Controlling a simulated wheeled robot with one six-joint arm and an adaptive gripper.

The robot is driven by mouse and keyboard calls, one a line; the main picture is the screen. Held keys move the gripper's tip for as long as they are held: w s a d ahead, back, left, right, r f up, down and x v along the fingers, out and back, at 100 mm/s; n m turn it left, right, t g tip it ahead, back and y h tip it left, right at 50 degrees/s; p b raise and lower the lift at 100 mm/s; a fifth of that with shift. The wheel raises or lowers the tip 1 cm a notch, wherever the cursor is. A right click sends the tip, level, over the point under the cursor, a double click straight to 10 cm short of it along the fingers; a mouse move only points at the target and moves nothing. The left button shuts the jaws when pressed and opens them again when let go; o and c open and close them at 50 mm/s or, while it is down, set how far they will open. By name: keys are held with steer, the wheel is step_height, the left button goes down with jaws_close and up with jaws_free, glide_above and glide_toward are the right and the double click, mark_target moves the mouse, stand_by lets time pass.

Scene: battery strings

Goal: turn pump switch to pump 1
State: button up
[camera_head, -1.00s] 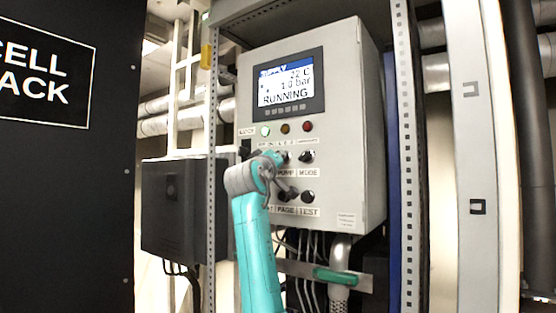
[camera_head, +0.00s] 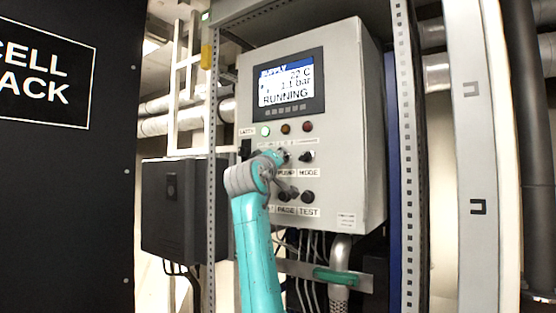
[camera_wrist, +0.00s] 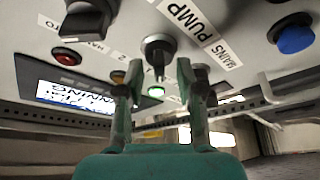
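The pump switch (camera_wrist: 158,48) is a black rotary knob above the PUMP label (camera_head: 286,173) on the grey control panel (camera_head: 352,120). In the wrist view, the knob sits between my gripper's two fingertips (camera_wrist: 159,66), with a visible gap on each side. My gripper (camera_head: 281,157) is open and very close to the panel face. In the head view, it covers most of the switch, and the knob's pointer position cannot be read clearly.
The mode switch (camera_head: 306,157) is just right of the pump switch. Black knobs, including the one above TEST (camera_head: 308,197), sit below. A blue button (camera_wrist: 295,40) and a curved handle (camera_wrist: 272,88) show beside my gripper. The display (camera_head: 287,83) reads RUNNING.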

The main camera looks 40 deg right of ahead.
steer(key=v, duration=1.1)
steer(key=shift+s+a+f, duration=0.15)
steer(key=shift+a+f, duration=0.05)
steer(key=shift+a, duration=0.15)
